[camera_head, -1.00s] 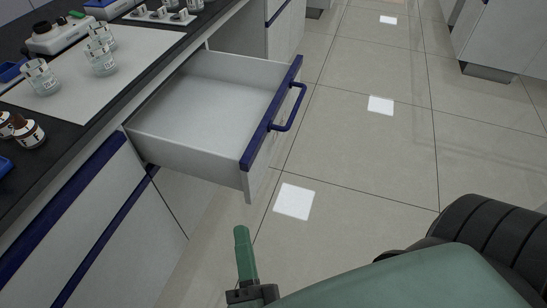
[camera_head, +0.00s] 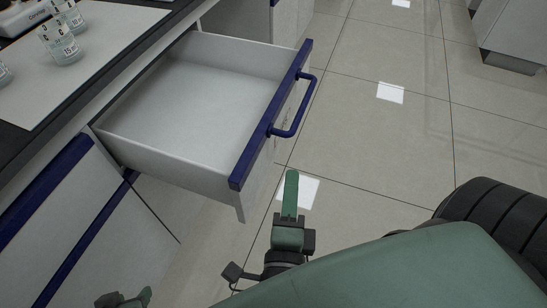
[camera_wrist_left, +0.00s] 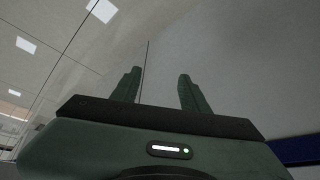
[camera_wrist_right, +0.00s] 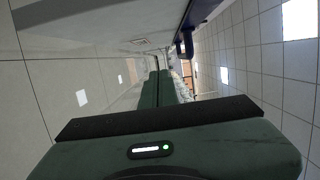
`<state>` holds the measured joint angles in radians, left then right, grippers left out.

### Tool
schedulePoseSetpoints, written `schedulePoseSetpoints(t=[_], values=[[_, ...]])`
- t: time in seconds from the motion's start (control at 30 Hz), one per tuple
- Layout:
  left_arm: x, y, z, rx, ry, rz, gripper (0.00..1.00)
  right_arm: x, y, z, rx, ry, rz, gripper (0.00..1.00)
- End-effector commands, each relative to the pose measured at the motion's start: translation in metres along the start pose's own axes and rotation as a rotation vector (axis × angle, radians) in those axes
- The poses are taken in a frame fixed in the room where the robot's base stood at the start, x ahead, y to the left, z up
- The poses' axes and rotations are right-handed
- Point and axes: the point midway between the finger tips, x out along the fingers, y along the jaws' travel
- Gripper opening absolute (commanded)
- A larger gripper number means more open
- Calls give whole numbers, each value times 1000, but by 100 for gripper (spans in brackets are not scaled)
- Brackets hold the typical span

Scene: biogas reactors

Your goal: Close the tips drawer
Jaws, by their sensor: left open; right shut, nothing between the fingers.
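The drawer (camera_head: 180,110) is pulled out from the bench and looks empty inside. Its blue front edge (camera_head: 272,115) carries a blue handle (camera_head: 296,113) facing right. The handle also shows in the right wrist view (camera_wrist_right: 183,45). My right gripper (camera_head: 291,190) is shut and empty, below and in front of the drawer front, apart from it. It also shows in the right wrist view (camera_wrist_right: 158,88). My left gripper (camera_head: 125,300) shows only partly at the bottom left of the head view. In the left wrist view (camera_wrist_left: 160,85) its fingers are apart with nothing between them.
The bench top with a white mat (camera_head: 100,50) and glass jars (camera_head: 60,45) stands at the left. Closed cabinet fronts (camera_head: 90,230) lie below it. The tiled floor (camera_head: 390,140) right of the drawer is clear. Another cabinet (camera_head: 510,35) stands at the far right.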

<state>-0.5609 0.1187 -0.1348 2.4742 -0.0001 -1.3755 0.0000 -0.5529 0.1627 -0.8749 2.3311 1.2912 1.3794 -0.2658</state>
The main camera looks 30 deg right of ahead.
Motion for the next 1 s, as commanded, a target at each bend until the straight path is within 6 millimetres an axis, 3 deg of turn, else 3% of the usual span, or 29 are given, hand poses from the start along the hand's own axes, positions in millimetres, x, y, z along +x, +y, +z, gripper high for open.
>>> schedulePoseSetpoints(t=[0.2, 0.3, 0.5, 1.0], values=[[5, 4, -28, 3, 127, 7, 45, 47, -1, 0, 2, 0, -7, 0], [6, 5, -42, 5, 190, 11, 45, 49, 1, 19, 5, -1, -2, 0], [4, 7, -59, 6, 267, 15, 45, 52, 0, 36, 1, 0, -1, 0], [3, 8, -62, 6, 275, 15, 45, 54, 0, 40, -1, 0, -1, 0]])
